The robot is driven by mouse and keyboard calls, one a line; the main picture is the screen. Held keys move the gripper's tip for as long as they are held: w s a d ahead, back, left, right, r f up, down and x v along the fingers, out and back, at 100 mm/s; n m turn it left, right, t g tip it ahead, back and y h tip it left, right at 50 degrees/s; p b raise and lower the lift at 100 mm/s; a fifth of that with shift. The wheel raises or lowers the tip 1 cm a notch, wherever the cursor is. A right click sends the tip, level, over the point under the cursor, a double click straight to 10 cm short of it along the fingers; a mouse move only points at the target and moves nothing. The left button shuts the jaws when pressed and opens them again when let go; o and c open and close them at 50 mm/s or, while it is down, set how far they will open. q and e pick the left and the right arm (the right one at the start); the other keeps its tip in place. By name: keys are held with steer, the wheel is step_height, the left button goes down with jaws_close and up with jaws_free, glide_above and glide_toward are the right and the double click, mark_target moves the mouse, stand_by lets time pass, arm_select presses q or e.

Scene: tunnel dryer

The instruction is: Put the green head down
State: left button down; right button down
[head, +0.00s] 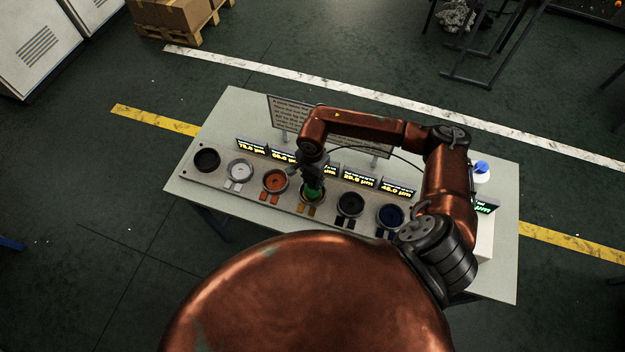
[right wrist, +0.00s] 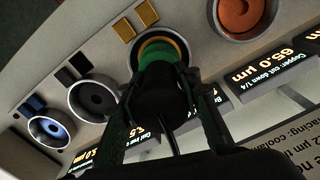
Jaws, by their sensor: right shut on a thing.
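The green head (head: 313,190) is a dark body with a green lower end and a thin cable. In the right wrist view the head's green ring (right wrist: 166,44) shows beyond its dark top. My right gripper (head: 312,176) is shut on it, with a finger on each side. The head is upright at the cup with the gold pads (head: 311,208), between the copper and black cups. A yellow disc (right wrist: 158,58) shows at that cup in the right wrist view. I cannot tell whether the head touches it. My left gripper is not in view.
The long plate on the table (head: 230,108) holds several cups, including copper (head: 274,181), black (head: 350,205) and blue (head: 390,215). Lit displays (head: 358,177) and a sign (head: 286,112) stand behind. A white bottle with a blue cap (head: 481,170) stands at the right.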

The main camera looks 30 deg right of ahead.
steer(key=c, duration=1.4)
jaws_free()
steer(key=shift+r, duration=0.15)
step_height(320, 180, up, 12)
steer(key=shift+f+b, duration=0.1)
steer(key=shift+b, duration=0.9)
